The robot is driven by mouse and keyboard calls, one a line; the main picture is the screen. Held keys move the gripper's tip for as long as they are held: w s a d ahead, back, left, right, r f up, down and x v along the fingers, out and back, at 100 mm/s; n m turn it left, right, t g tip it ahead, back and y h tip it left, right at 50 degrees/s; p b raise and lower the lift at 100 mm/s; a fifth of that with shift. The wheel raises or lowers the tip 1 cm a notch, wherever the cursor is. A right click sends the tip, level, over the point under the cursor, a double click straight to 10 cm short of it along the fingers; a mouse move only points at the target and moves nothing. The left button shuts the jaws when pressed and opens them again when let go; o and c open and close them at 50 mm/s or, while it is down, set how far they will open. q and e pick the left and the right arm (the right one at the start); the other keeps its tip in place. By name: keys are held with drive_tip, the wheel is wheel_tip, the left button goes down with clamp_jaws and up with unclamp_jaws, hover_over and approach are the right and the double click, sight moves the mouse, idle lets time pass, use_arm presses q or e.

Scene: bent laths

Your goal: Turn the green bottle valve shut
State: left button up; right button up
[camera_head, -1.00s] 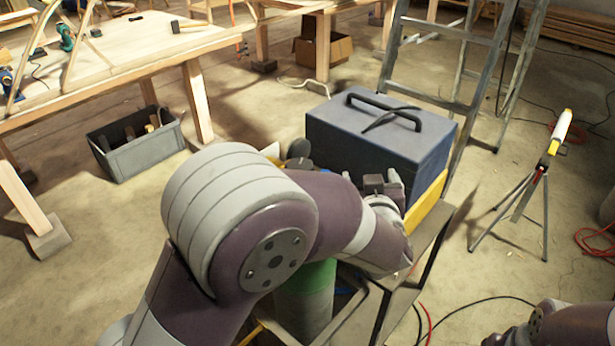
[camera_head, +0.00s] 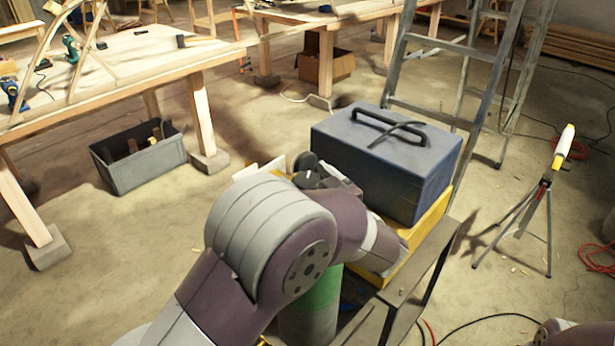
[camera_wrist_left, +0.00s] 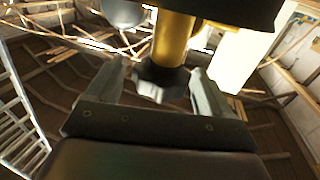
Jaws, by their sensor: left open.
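The green bottle (camera_head: 312,305) stands upright below my left arm in the head view, its top hidden behind the arm. In the left wrist view, a black lobed knob (camera_wrist_left: 160,82) sits at the end of a brass-coloured stem (camera_wrist_left: 174,38). My left gripper (camera_wrist_left: 157,70) is open, with one finger on each side of the knob. Whether either finger touches the knob I cannot tell. In the head view the left gripper is mostly hidden by my own arm. My right gripper is out of view; only part of that arm shows at the lower right.
A blue-grey toolbox (camera_head: 385,160) with a black handle stands on a yellow case (camera_head: 425,228), close beside my left arm. A metal cart frame (camera_head: 430,275) is at the right. A stepladder (camera_head: 445,45), a tripod lamp (camera_head: 545,190) and a grey crate (camera_head: 140,165) stand around on the floor.

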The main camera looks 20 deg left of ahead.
use_arm(q)
drive_tip(key=shift+a, duration=0.15)
drive_tip(key=c, duration=0.9)
drive_tip(key=shift+c, duration=0.2)
